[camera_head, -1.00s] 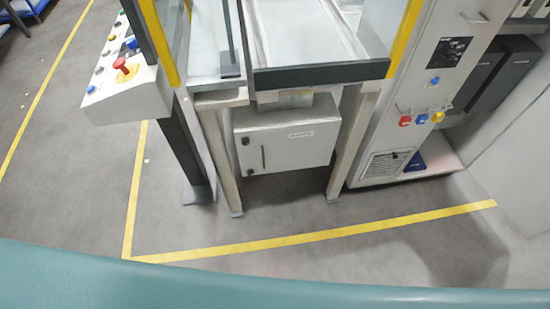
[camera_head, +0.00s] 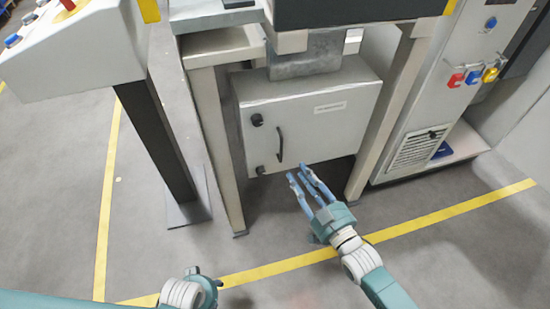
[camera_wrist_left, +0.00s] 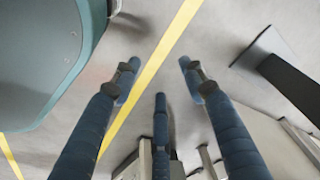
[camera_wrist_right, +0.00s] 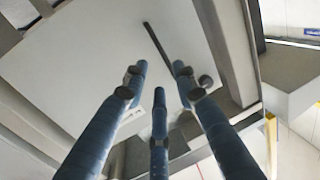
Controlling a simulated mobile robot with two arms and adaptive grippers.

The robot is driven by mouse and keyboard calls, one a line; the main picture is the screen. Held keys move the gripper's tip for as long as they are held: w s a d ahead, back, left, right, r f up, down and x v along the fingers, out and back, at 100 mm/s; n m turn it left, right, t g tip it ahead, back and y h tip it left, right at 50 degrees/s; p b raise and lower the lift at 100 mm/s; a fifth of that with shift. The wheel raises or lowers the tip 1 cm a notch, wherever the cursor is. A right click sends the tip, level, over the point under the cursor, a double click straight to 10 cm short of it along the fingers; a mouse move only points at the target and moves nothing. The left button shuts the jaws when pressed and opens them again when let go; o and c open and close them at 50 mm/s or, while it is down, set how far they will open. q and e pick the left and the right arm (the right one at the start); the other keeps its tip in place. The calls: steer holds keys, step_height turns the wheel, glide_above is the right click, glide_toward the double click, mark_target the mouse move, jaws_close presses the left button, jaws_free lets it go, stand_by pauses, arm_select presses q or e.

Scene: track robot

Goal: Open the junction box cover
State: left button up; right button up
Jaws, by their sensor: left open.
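The grey junction box (camera_head: 310,130) hangs under the machine frame, with its cover shut. The cover carries a dark vertical handle (camera_head: 280,145), two dark latches at its left edge, the upper (camera_head: 257,120) and lower (camera_head: 260,170), and a small label (camera_head: 330,107). My right gripper (camera_head: 299,172) is open and empty in front of the lower edge of the cover, right of the handle. In the right wrist view, the handle (camera_wrist_right: 157,42) and a latch (camera_wrist_right: 205,81) lie beyond the spread fingers. My left gripper (camera_wrist_left: 159,85) is open and empty, low at the front left.
Frame legs stand left (camera_head: 217,150) and right (camera_head: 385,120) of the box. A control panel (camera_head: 80,50) on a dark post (camera_head: 158,140) stands left. A cabinet (camera_head: 455,70) stands right. The floor in front, with a yellow line (camera_head: 280,265), is clear.

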arm_select(q)
step_height(320, 180, up, 7)
steer(key=w+b, duration=0.1)
steer(key=shift+w+f+b, duration=0.15)
steer(key=shift+w+b, duration=0.1)
steer(key=shift+b, duration=0.1)
arm_select(e)
glide_above(284, 152)
steer(key=s, duration=0.4)
steer(key=shift+a+r, duration=0.25)
steer(key=shift+a, duration=0.1)
jaws_close()
